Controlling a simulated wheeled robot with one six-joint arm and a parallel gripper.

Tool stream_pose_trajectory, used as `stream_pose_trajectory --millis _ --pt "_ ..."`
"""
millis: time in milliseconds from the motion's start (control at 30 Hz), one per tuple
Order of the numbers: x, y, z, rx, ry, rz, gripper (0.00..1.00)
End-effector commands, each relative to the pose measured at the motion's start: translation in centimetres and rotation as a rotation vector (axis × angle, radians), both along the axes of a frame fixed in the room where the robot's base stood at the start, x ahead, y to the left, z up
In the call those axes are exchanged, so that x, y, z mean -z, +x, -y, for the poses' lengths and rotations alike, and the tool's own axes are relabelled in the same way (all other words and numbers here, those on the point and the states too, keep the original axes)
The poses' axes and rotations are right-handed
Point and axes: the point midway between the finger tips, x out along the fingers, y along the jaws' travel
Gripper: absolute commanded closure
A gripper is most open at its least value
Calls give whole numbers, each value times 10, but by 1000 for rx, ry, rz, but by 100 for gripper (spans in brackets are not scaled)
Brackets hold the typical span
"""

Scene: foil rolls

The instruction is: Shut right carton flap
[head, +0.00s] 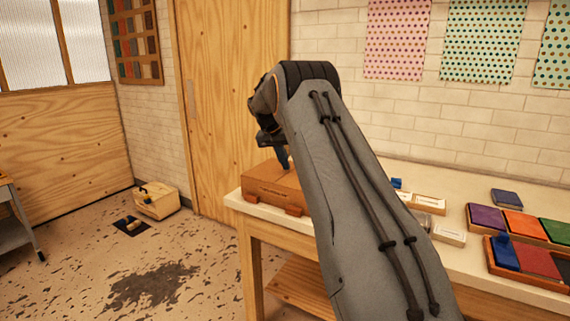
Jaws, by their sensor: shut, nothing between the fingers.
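The brown carton (268,190) sits on the left end of the white-topped table in the head view. Its top looks mostly flat from here. Its right side is hidden behind my arm, so I cannot tell how the right flap stands.
The table (236,199) runs to the right. Small boxes (430,202) lie right of my arm. Trays of coloured pads (520,225) stand farther right, with a dark blue block (506,197) behind. A wooden box (156,203) is on the floor at left.

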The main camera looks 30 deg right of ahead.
Motion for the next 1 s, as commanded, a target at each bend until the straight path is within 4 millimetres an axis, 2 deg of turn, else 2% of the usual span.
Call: stream_pose_trajectory --millis 433,867,1000 --pt "0 -1 1 0 0 0 100" --pt "5 -13 8 0 0 0 100" --pt "-2 -12 8 -1 0 1 100"
